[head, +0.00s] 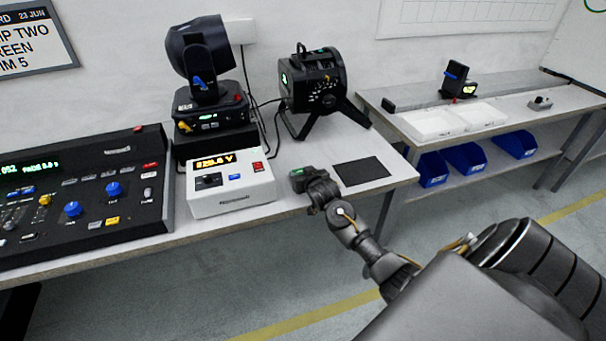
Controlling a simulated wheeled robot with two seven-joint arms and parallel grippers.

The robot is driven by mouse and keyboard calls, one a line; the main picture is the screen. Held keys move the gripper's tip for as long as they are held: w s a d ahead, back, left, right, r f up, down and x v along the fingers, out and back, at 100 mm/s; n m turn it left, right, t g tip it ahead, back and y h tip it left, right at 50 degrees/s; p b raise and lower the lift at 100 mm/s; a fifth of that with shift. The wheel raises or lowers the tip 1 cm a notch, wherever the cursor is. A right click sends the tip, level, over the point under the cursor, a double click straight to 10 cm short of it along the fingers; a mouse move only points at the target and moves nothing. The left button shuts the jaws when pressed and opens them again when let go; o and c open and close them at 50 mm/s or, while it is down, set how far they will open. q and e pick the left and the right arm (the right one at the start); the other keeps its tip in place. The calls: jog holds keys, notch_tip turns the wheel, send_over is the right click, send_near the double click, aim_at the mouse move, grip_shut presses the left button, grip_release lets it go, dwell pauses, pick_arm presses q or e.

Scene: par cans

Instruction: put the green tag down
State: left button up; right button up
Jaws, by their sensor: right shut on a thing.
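My right gripper (301,174) is over the front part of the bench, between the white power box and the dark mat. It is shut on the green tag (296,172), of which only a small green patch shows at the fingertips. The rest of the tag is hidden by the gripper. I cannot tell whether the tag touches the bench top. My left gripper is not in view.
A white power box (231,188) stands just left of the gripper, and a dark mat (361,171) lies to its right. A black par can (312,82) and a moving-head light (199,58) stand behind. A control desk (80,195) fills the left. A second bench (395,122) stands right.

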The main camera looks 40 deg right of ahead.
jog(key=shift+f, duration=0.2)
jog(key=o, duration=0.6)
jog(key=shift+f, duration=0.1)
jog(key=o, duration=0.4)
